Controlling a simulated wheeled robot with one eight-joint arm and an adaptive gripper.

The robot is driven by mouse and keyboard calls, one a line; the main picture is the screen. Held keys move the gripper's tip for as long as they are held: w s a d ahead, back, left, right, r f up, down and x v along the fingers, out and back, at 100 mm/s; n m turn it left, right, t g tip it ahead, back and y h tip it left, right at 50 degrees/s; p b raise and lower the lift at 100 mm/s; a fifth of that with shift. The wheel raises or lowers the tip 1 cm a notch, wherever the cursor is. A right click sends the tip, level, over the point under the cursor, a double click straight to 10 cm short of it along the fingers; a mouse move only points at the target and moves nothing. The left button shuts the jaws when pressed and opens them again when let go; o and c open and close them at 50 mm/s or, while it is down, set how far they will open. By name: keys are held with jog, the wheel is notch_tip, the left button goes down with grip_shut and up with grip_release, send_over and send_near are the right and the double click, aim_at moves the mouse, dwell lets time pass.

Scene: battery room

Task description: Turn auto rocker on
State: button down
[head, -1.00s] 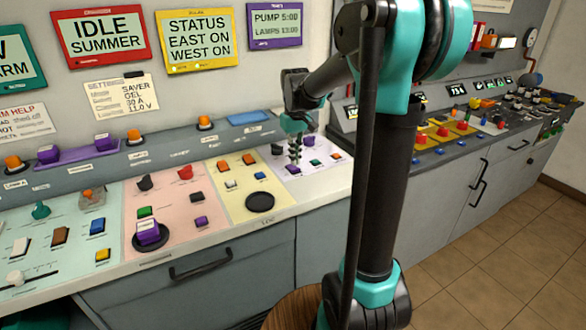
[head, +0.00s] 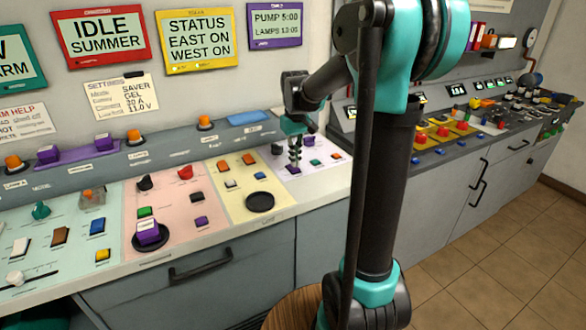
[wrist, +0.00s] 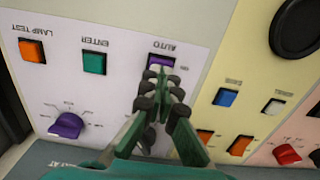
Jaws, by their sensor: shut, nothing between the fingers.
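The auto rocker (wrist: 161,61) is a small purple switch on the white panel, with an upside-down AUTO label beside it in the wrist view. My gripper (wrist: 160,82) is shut and empty, with its fingertips right at the rocker's near edge and partly covering it. I cannot tell whether they touch it or which way the rocker is tipped. In the head view my gripper (head: 295,163) points down at the white panel, over the purple rocker (head: 293,171).
A green ENTER button (wrist: 94,63) and an orange LAMP TEST button (wrist: 32,51) sit beside the rocker. A purple knob (wrist: 67,125) is on the same panel. The yellow panel (head: 240,203) with several switches and a round black pad adjoins it.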

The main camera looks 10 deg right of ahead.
aim_at(295, 168)
jog(key=shift+f, duration=0.75)
dwell(0.3)
jog(key=shift+r, duration=3.5)
